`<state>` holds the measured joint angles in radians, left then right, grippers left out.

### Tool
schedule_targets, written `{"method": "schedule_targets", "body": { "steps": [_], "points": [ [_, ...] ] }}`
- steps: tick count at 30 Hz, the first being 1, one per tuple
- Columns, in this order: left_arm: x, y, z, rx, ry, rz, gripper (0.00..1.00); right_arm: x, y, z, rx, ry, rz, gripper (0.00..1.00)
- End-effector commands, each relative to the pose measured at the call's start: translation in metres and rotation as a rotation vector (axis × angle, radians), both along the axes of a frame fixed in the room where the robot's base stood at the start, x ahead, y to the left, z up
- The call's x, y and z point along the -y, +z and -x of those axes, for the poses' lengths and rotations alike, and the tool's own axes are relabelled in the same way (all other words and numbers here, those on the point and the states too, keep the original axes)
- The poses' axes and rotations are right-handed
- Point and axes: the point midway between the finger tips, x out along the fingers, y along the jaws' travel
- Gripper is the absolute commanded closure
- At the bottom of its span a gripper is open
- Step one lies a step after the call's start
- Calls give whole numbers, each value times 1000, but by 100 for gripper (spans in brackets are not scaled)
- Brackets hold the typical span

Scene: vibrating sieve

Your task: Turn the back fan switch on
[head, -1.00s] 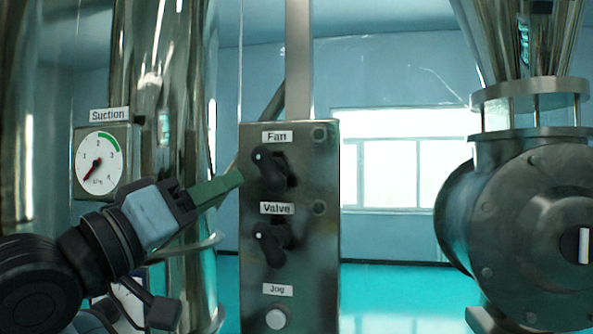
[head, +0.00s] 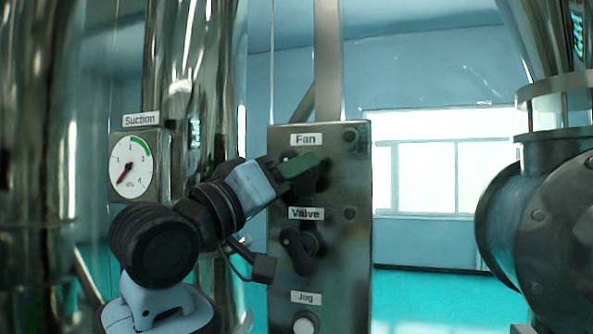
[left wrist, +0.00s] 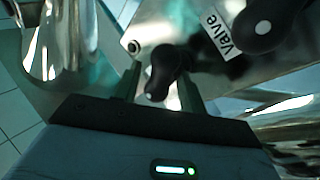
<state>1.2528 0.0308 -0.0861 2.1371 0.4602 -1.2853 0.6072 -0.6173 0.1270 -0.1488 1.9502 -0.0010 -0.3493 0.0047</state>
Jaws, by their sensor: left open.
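The Fan switch (head: 309,183) is a black rotary knob under the "Fan" label (head: 306,139) on the upper part of a metal control panel (head: 345,240). My left gripper (head: 303,166) is open at this knob, its green fingers covering part of it in the head view. In the left wrist view the Fan knob (left wrist: 165,70) sits between the two open fingers (left wrist: 161,88), its white dot toward the gripper. I cannot tell whether the fingers touch it. My right gripper is not in view.
A similar black Valve knob (head: 300,247) sits just below, with a Jog button (head: 304,325) under it. A Suction gauge (head: 131,167) hangs left. Shiny metal pipes (head: 190,90) stand behind my arm, and a large metal housing (head: 560,220) stands right.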

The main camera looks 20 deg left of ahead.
Motion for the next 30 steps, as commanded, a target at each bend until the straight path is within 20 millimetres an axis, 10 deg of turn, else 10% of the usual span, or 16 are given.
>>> {"method": "schedule_targets", "body": {
  "steps": [13, 23, 30],
  "points": [
    [6, 5, -9, 2, 1, -1, 58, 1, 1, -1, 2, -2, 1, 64],
    [6, 4, -9, 1, 1, 0, 100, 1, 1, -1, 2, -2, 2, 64],
    [5, 4, -9, 2, 1, -19, 100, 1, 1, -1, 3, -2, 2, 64]
  ]
}}
